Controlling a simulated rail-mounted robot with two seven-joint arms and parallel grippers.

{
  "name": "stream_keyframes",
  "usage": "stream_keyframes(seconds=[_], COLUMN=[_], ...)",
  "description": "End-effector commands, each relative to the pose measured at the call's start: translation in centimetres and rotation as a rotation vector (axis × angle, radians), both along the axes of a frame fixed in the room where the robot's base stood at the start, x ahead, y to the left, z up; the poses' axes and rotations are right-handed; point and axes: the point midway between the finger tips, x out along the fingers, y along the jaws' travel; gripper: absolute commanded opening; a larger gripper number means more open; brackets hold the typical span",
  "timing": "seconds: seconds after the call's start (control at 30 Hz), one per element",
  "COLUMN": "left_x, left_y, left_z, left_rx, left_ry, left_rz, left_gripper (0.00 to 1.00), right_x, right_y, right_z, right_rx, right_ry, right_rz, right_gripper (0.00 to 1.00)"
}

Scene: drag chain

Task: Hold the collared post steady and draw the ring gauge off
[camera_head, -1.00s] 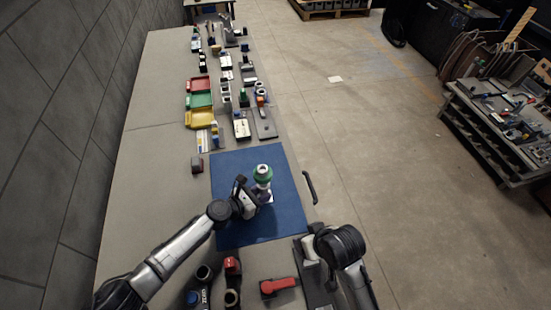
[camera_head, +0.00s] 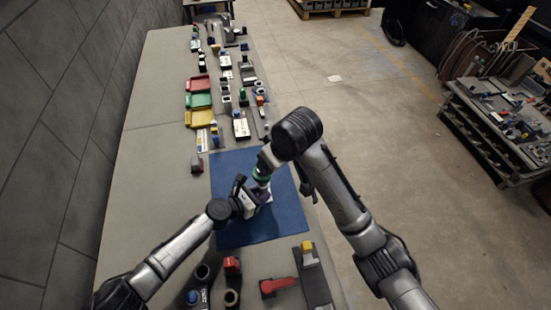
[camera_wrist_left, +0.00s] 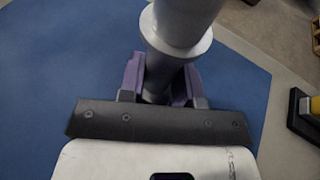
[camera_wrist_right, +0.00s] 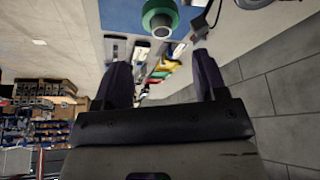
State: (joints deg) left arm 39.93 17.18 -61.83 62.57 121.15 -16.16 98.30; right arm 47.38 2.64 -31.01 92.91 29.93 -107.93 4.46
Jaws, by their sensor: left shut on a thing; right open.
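The collared post (camera_wrist_left: 182,38) is a pale grey upright with a wide collar, standing over the blue mat (camera_head: 285,222). My left gripper (camera_wrist_left: 162,82) is shut on the post below the collar. The green ring gauge (camera_wrist_right: 160,16) is around the upper part of the post; in the head view only a sliver of it (camera_head: 262,177) shows under my right arm. My right gripper (camera_wrist_right: 163,80) is open and empty, close to the ring but apart from it in its wrist view. Its fingers are hard to make out in the head view.
Red, green and yellow trays (camera_head: 200,101) and several small parts stand farther along the bench. Near me are a red-handled part (camera_head: 278,286), dark cylinders and a yellow-topped block (camera_head: 308,252). The mat around the post is mostly clear.

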Motion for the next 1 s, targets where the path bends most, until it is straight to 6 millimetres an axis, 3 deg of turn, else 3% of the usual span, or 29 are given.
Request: stream_keyframes(seconds=[0.6, 1.0], left_x=[0.0, 0.0], left_y=[0.0, 0.0], left_z=[0.0, 0.0], left_rx=[-0.001, 0.000], left_ry=[-0.001, 0.000], left_rz=[0.000, 0.000], left_gripper=[0.18, 0.18], right_x=[2.7, 3.6], right_y=[2.1, 2.6], right_z=[-8.3, -10.6], right_rx=[-0.002, -0.002], right_ry=[0.004, 0.000], right_rz=[0.001, 0.001], right_gripper=[0.65, 0.65])
